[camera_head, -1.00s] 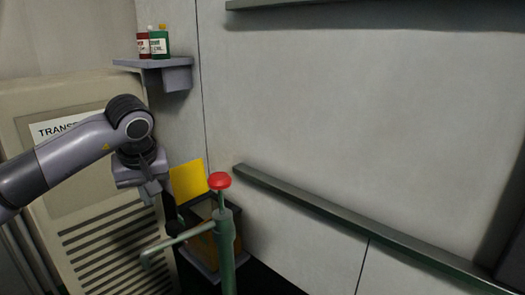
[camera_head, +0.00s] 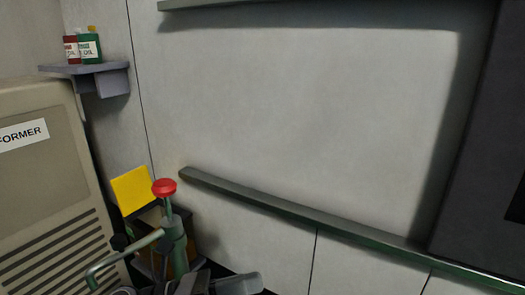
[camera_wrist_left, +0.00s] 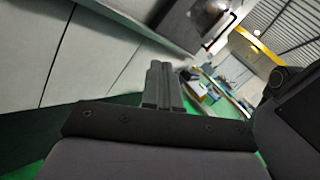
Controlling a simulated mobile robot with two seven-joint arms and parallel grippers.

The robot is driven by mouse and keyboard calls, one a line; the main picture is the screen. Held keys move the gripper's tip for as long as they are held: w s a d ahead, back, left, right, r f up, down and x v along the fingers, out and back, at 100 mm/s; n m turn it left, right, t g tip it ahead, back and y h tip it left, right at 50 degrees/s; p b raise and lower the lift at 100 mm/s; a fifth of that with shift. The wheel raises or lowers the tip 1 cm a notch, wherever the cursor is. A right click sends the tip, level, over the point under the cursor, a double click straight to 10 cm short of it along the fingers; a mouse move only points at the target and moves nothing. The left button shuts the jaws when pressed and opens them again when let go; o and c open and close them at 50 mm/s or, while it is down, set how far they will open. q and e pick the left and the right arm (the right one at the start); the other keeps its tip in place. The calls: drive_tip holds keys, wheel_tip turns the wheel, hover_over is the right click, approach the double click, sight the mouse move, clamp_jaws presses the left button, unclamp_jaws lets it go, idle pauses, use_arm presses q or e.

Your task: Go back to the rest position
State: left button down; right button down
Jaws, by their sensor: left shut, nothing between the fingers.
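My left gripper (camera_head: 240,284) is low in the head view, at the bottom edge, just right of the green hand pump. Only part of it shows there; the rest of the arm is cut off by the frame. In the left wrist view my left gripper (camera_wrist_left: 160,72) has its two grey fingers together, with nothing between them. My right gripper is in neither view.
A green pump (camera_head: 172,240) with a red knob (camera_head: 164,187) stands close by the arm. A yellow panel (camera_head: 132,190) is behind it. A beige transformer cabinet (camera_head: 45,185) is left, with oil bottles (camera_head: 88,47) on a shelf (camera_head: 100,80). A rail (camera_head: 290,212) runs along the wall.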

use_arm(q)
drive_tip(key=w+a+f+n+t+y, duration=0.1)
drive_tip(key=a+f+n+t+y, duration=0.5)
drive_tip(key=n, duration=0.8)
drive_tip(key=a+f+n+t+y, duration=0.3)
drive_tip(key=n+t, duration=0.4)
drive_tip(key=n, duration=0.6)
drive_tip(key=s+a+f+n+g+y, duration=0.3)
drive_tip(key=s+a+f+n+y, duration=0.1)
drive_tip(key=s+f+n, duration=0.3)
drive_tip(key=s+a+f+n+g+y, duration=0.3)
drive_tip(key=s+f+n, duration=0.3)
drive_tip(key=f+n, duration=0.3)
wheel_tip(320, 180, down, 3)
drive_tip(key=shift+s+a+r+n+y, duration=0.2)
drive_tip(key=shift+s+a+n+y, duration=0.25)
drive_tip(key=shift+a, duration=0.3)
drive_tip(key=shift+w+d, duration=0.1)
drive_tip(key=shift+w, duration=0.05)
